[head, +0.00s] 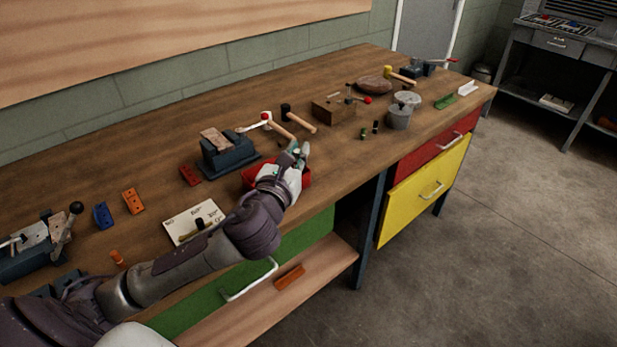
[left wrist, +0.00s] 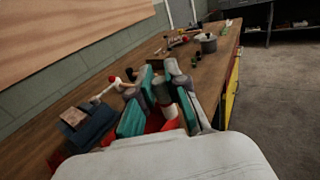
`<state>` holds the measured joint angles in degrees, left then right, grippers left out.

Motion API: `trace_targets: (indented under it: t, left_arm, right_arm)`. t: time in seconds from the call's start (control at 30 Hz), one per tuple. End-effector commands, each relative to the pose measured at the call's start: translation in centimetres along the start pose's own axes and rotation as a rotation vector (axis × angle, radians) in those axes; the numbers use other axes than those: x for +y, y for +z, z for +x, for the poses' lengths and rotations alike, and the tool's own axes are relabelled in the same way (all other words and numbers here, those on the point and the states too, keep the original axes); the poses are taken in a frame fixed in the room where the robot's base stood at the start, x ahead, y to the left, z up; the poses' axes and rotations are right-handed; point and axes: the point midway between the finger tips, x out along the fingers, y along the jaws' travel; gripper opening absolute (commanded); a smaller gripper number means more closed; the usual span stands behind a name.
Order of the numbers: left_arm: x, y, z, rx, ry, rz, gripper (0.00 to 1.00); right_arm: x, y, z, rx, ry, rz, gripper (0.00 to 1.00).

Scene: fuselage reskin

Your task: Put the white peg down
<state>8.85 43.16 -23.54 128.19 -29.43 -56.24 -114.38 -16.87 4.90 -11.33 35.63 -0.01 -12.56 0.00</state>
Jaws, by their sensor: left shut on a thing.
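My left gripper (head: 298,152) is over the red bin (head: 250,178) near the table's front edge. In the left wrist view its teal-padded fingers (left wrist: 160,105) are closed around a small pale piece, which looks like the white peg (left wrist: 170,111). Most of the peg is hidden by the fingers, and I cannot make it out in the head view. The red bin also shows below the fingers in the left wrist view (left wrist: 154,123). Whether the peg touches the bin cannot be told. My right gripper is not in view.
A blue vise (head: 228,158) stands left of the bin, with a red block (head: 190,175) beside it. Mallets (head: 298,118), a wooden box (head: 335,108) and a grey pot (head: 399,116) stand farther right. The table front between bin and pot is mostly clear.

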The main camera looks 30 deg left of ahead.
Motion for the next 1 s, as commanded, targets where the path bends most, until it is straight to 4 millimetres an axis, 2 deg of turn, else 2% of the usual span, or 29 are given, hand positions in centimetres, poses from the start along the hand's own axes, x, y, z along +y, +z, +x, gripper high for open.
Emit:
trace_targets:
  t: [0.17,0.3,0.5,0.7,0.9,1.0]
  left_arm:
    - [2.6,-1.9,1.2,0.005,0.011,0.007,0.00]
    - [5.6,-3.9,2.8,0.004,0.011,0.005,0.00]
    - [9.0,-6.2,4.6,0.003,0.008,0.001,0.00]
    - [10.3,-7.1,5.3,0.001,0.006,0.001,0.00]
    - [10.3,-10.1,5.3,0.004,0.006,-0.002,0.00]
    - [10.3,-10.9,5.3,0.002,0.006,0.000,0.00]
  right_arm:
    - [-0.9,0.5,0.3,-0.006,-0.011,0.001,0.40]
    - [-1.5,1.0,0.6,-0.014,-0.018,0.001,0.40]
    - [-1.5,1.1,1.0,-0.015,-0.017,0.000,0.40]
    - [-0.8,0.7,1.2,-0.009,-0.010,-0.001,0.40]
    - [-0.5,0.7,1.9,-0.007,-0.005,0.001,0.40]
    - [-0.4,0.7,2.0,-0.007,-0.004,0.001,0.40]
